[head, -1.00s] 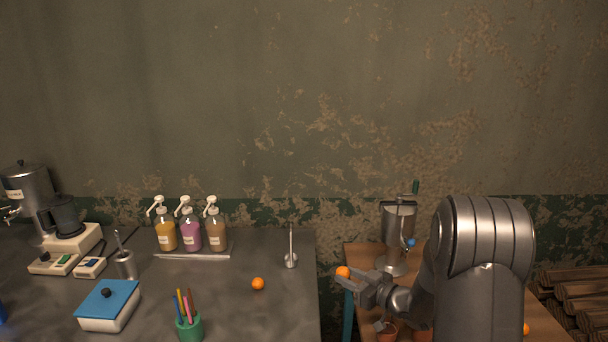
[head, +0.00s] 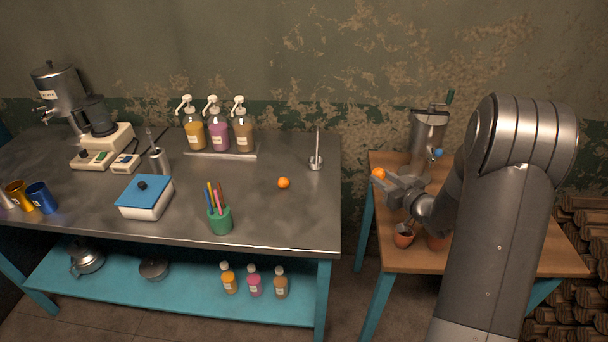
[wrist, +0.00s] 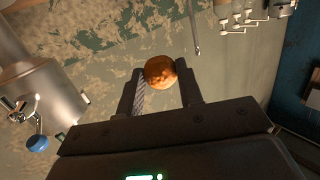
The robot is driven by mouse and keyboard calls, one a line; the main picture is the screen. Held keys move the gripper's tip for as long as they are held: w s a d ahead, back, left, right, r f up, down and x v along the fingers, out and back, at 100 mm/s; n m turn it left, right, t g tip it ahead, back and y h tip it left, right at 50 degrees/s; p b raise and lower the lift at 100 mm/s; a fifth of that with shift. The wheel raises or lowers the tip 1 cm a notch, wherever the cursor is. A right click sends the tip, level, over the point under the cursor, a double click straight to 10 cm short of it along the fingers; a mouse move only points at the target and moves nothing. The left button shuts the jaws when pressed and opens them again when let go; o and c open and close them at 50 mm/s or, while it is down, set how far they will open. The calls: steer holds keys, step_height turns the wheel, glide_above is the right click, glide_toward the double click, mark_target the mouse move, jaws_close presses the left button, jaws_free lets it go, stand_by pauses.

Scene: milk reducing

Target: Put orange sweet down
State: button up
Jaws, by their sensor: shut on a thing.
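An orange sweet (head: 379,174) is held between the fingertips of my gripper (head: 386,180), near the left edge of the wooden table in the head view. In the wrist view the held orange sweet (wrist: 160,71) sits between the two dark fingers of my gripper (wrist: 164,88). A second orange sweet (head: 284,183) lies on the dark metal counter (head: 255,210), left of my gripper and apart from it.
A metal machine with a crank (head: 428,135) and a small terracotta pot (head: 404,236) stand on the wooden table (head: 420,262). The counter holds a green pen cup (head: 220,220), a blue-lidded box (head: 145,200), pump bottles (head: 217,135) and a metal stand (head: 316,162). Bare counter surrounds the loose sweet.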

steer(key=w+a+n+g+y, duration=0.3)
steer(key=a, duration=0.3)
glide_above(325, 190)
steer(key=f, duration=0.5)
steer(key=shift+d+f, duration=0.2)
steer(key=shift+f, duration=0.1)
steer(key=shift+a+f, duration=0.15)
steer(key=shift+f, duration=1.95)
steer(key=shift+f, duration=0.1)
steer(key=o, duration=0.9)
steer(key=shift+o, duration=0.2)
